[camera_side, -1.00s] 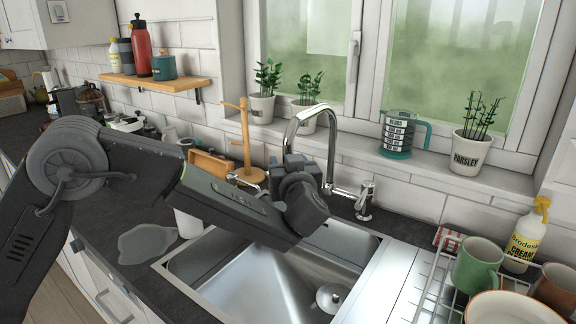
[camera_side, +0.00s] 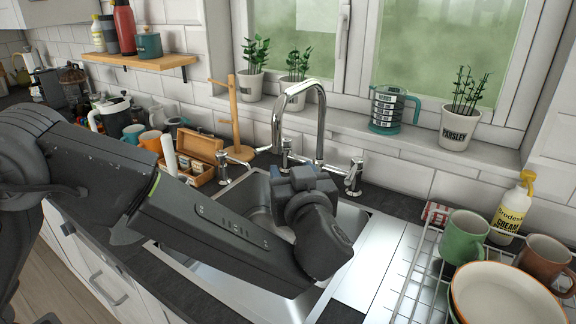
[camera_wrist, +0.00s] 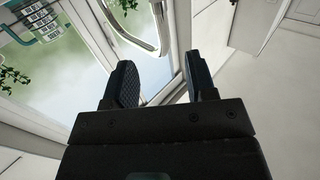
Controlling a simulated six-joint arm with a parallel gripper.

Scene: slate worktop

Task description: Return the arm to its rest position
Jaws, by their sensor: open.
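My gripper (camera_wrist: 163,85) shows in the wrist view with its two dark fingers apart and nothing between them. Beyond the fingers are the window frame and a pale wall. In the side view my dark arm reaches from the left to above the sink (camera_side: 245,205). The wrist end is over the sink's front right part, in front of the tap (camera_side: 322,110). The fingers are hidden in the side view.
A dish rack (camera_side: 412,272) with a green mug (camera_side: 464,238), a brown mug (camera_side: 543,262) and bowls (camera_side: 505,298) stands at the right. A wooden mug stand (camera_side: 234,120) and spice box (camera_side: 190,150) are behind my arm. The steel drainer (camera_side: 375,262) is clear.

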